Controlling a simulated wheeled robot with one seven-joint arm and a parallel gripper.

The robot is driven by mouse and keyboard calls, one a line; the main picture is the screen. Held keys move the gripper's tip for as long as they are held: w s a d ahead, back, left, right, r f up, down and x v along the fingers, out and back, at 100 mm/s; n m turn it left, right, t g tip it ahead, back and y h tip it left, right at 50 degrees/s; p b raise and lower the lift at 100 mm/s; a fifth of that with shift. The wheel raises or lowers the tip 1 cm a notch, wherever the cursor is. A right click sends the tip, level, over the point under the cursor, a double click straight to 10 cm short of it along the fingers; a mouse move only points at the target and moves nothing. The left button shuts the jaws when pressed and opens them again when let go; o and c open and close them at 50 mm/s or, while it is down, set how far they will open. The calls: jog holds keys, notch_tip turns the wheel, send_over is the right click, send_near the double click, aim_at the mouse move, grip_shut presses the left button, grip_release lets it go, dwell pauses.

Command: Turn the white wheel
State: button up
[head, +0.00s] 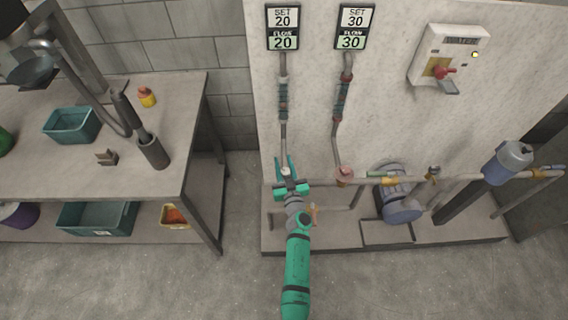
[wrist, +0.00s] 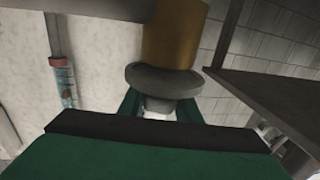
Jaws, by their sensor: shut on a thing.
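The white wheel (head: 286,171) sits on the left pipe of the wall panel, mostly hidden by my gripper in the head view. In the wrist view the wheel (wrist: 160,80) looks like a pale grey disc below a brass valve body (wrist: 175,32), with a small white part under it. My gripper (head: 284,164) reaches the wheel from the front. Its teal fingers (wrist: 158,102) stand on both sides of the white part and are shut on the wheel. The left display (head: 283,27) reads SET 20, FLOW 20.
A second pipe to the right has a red wheel (head: 345,172) and a display (head: 355,27) reading SET 30, FLOW 30. A pump (head: 400,200) and a switch box (head: 448,60) are farther right. A workbench (head: 190,100) stands left. The floor in front is clear.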

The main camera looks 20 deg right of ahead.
jog(key=shift+n+y, duration=0.3)
jog(key=shift+y, duration=0.1)
jog(key=n+y, duration=0.1)
jog(key=y, duration=0.1)
jog(key=a+n+y, duration=0.1)
jog(key=shift+w+a+y, duration=0.15)
jog(key=shift+w+y, duration=0.05)
jog(key=shift+y, duration=0.2)
jog(key=shift+s+a+n+g+y, duration=0.1)
jog(key=shift+n+g+y, duration=0.2)
jog(key=shift+n+y, duration=0.45)
jog(key=shift+y, duration=0.35)
jog(key=shift+s+n, duration=0.2)
jog(key=shift+n, duration=0.05)
jog(key=o, duration=1.1)
jog(key=shift+c, duration=0.2)
